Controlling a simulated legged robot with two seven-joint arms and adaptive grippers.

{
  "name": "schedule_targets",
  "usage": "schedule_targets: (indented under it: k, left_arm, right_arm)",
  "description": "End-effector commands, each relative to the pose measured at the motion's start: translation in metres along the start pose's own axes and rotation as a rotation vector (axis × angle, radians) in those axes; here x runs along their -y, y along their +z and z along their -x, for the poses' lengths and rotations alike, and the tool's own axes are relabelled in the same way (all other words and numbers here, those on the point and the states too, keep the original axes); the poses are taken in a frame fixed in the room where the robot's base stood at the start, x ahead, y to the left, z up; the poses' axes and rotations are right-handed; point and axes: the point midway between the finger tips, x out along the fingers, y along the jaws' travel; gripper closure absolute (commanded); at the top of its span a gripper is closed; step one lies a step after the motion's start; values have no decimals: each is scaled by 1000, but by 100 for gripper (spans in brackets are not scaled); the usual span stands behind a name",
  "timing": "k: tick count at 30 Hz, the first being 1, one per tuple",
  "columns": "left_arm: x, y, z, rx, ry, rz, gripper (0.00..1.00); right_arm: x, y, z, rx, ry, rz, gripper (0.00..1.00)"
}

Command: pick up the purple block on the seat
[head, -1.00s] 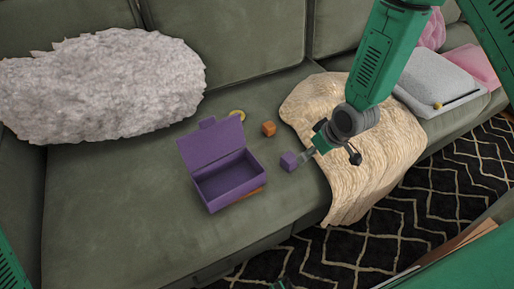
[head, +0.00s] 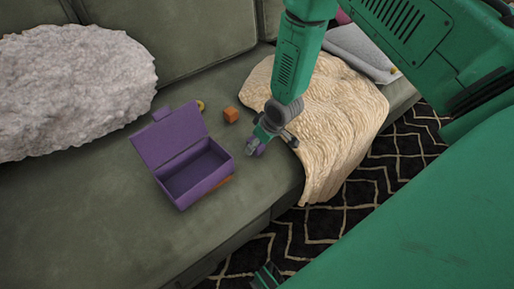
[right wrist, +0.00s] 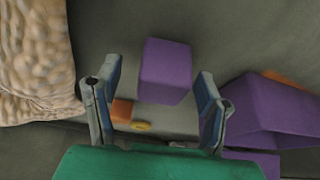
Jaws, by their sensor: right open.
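The purple block (head: 262,150) is on the green seat, mostly covered by my right gripper in the head view. In the right wrist view the purple block (right wrist: 165,72) shows whole, between and partly beyond the fingertips, with a gap on each side. My right gripper (head: 256,146) is open and empty at the block, and its two fingers also show in the right wrist view (right wrist: 159,72). I cannot tell its exact height above the seat. Part of what looks like my left gripper (head: 268,276) shows at the bottom edge; its opening is unclear.
An open purple box (head: 207,184) stands left of the block, with a flat orange thing (head: 222,182) beside it. An orange cube (head: 231,115) and a yellow round thing (head: 201,105) lie behind. A cream blanket (head: 335,110) drapes close on the right. A fluffy cushion (head: 70,90) is at left.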

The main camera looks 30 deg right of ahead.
Motion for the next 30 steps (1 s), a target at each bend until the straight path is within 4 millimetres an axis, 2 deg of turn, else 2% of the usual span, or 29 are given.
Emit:
schedule_targets:
  k: [1,3,11,14,15,16,25,30]
  left_arm:
    - [0,0,-5,0,0,1,60]
    - [0,0,-7,0,0,1,60]
    - [0,0,-6,0,-1,1,60]
    - [0,0,-6,0,0,1,60]
    - [0,0,-6,0,0,1,60]
    - [0,0,-6,0,0,1,60]
    - [0,0,-5,0,0,1,60]
    - [0,0,4,0,-1,1,60]
  right_arm:
    - [0,0,-9,-1,1,1,37]
    - [0,0,-14,-2,0,1,37]
    - [-2,0,-16,-2,-4,-1,37]
    - [-2,0,-16,-2,-4,-1,69]
    - [-2,0,-16,-2,-4,-1,83]
    - [-1,0,-16,-2,-3,-1,90]
    - [-1,0,-14,0,-1,0,90]
    - [-2,-10,6,-4,-2,-1,90]
